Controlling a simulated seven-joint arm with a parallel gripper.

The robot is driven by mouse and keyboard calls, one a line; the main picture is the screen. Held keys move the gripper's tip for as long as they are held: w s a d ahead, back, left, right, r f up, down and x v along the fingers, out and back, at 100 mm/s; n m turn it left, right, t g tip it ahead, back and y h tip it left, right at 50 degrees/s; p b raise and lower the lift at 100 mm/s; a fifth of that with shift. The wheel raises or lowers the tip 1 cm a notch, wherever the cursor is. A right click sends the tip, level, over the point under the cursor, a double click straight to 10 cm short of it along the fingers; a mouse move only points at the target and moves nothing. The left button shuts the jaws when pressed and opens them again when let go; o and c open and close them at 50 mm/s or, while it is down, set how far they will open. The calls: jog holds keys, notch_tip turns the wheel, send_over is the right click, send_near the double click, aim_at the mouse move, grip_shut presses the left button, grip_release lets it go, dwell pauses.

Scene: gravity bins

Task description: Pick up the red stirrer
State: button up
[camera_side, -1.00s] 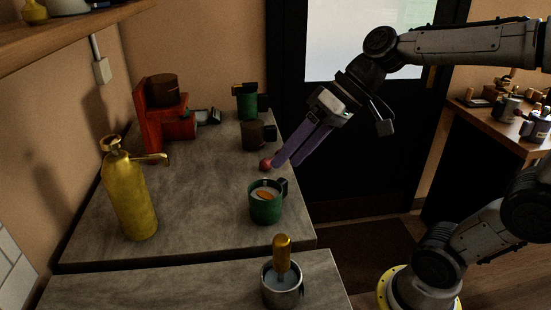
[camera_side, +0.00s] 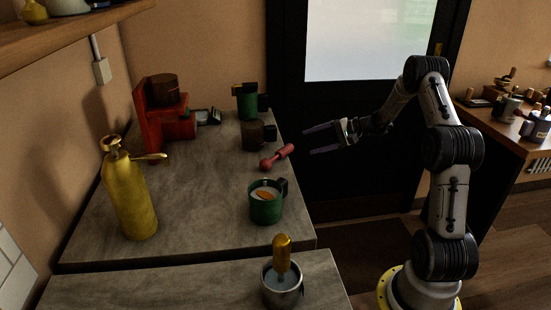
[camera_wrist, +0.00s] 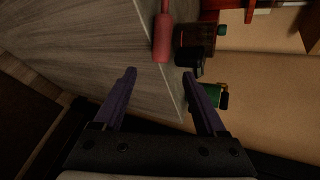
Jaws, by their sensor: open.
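The red stirrer (camera_side: 278,157) lies on the grey counter near its right edge, with a rounded end towards the left and a thicker end towards the right. My gripper (camera_side: 308,140) is open and empty, just right of the stirrer and past the counter edge, its fingers pointing left. In the wrist view the stirrer (camera_wrist: 162,38) lies ahead of the open fingertips of my gripper (camera_wrist: 159,74), with a gap between. No finger touches it.
A green mug (camera_side: 264,208) stands in front of the stirrer and a dark mug (camera_side: 251,136) behind it. The counter left of the stirrer is clear.

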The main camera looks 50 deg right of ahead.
jog(key=x, duration=0.7)
jog(key=shift+w+a, duration=0.1)
jog(key=shift+c, duration=0.3)
grip_shut()
dwell(1.0)
